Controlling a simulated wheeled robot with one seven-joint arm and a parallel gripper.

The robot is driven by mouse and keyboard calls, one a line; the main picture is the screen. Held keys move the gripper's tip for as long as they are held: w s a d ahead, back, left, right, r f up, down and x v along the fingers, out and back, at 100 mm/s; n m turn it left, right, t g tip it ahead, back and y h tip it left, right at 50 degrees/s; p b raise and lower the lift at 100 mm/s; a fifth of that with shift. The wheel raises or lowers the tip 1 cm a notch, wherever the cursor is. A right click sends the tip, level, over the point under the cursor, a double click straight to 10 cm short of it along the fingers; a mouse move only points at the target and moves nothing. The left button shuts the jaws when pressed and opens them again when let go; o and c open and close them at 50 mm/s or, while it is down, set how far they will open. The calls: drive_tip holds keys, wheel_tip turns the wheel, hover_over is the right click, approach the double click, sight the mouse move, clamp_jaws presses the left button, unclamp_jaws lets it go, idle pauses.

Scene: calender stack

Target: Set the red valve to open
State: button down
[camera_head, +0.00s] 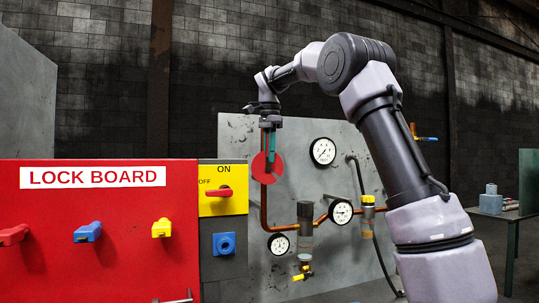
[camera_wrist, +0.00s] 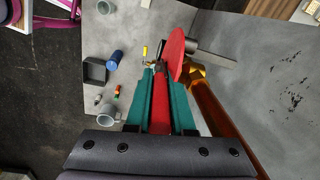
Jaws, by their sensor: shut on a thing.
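The red valve (camera_head: 276,168) is on the copper pipe in front of the grey panel in the head view. Its round red disc stands just below my gripper (camera_head: 270,150). In the wrist view the disc (camera_wrist: 177,52) shows edge-on beyond the fingertips, beside a brass fitting. My gripper (camera_wrist: 160,85) points down, with its teal fingers on both sides of the valve's red handle (camera_wrist: 160,108). It is shut on this handle. The fingers hide part of the handle.
A red lock board (camera_head: 100,240) and a yellow ON/OFF switch box (camera_head: 222,205) stand at the left. Gauges (camera_head: 322,151) and copper pipe (camera_wrist: 222,120) are close by. The wrist view shows a black tray (camera_wrist: 95,70), a blue cylinder (camera_wrist: 116,57) and a grey mug (camera_wrist: 109,113) below.

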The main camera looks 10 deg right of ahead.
drive_tip(key=c, duration=0.8)
unclamp_jaws()
drive_tip(key=r, duration=0.7)
drive_tip(key=s+r, duration=0.1)
drive_tip(key=r, duration=0.2)
drive_tip(key=shift+r, duration=0.35)
